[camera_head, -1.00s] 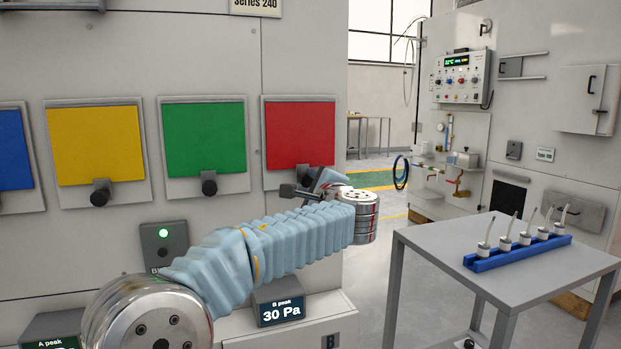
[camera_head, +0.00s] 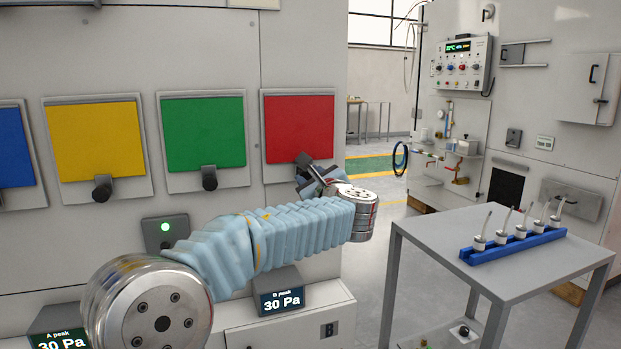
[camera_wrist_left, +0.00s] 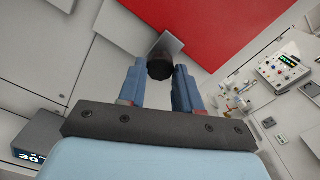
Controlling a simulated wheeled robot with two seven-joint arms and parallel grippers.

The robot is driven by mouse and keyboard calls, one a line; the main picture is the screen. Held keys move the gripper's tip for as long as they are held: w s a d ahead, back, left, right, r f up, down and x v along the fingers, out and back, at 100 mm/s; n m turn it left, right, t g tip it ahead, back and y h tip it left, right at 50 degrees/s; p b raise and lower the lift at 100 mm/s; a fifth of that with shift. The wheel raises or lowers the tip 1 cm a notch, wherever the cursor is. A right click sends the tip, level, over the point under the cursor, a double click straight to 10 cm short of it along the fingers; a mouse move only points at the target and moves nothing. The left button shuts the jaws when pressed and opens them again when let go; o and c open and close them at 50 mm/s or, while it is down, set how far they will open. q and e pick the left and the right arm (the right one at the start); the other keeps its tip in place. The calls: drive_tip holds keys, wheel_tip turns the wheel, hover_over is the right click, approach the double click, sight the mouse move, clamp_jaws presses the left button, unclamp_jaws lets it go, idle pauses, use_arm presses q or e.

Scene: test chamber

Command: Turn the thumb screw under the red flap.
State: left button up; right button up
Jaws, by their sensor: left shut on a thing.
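The red flap (camera_head: 299,128) is the rightmost of the coloured flaps on the grey wall cabinet and hangs closed; it also fills the top of the left wrist view (camera_wrist_left: 215,28). The black thumb screw (camera_wrist_left: 160,67) sits at its lower edge on a grey bracket. My left gripper (camera_head: 312,174) is just below the flap and largely covers the screw in the head view. In the left wrist view its two blue-grey fingers (camera_wrist_left: 159,80) are shut on the screw, one on each side. The gripper is rolled at a slant to the flap. My right gripper is out of view.
Green (camera_head: 203,130), yellow (camera_head: 95,138) and blue (camera_head: 14,150) flaps are to the left. A display reading 30 Pa (camera_head: 281,301) stands below my forearm. At right, a grey table (camera_head: 520,290) holds a blue rack (camera_head: 512,246). Floor is open between cabinet and table.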

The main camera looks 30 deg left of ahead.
use_arm(q)
drive_tip(key=shift+d+f, duration=0.1)
drive_tip(key=shift+f, duration=0.05)
drive_tip(key=o, duration=1)
drive_tip(key=shift+o, duration=0.2)
drive_tip(key=b+v, duration=0.2)
drive_tip(key=v, duration=1.1)
drive_tip(key=shift+s+d, duration=0.25)
drive_tip(key=shift+d, duration=0.1)
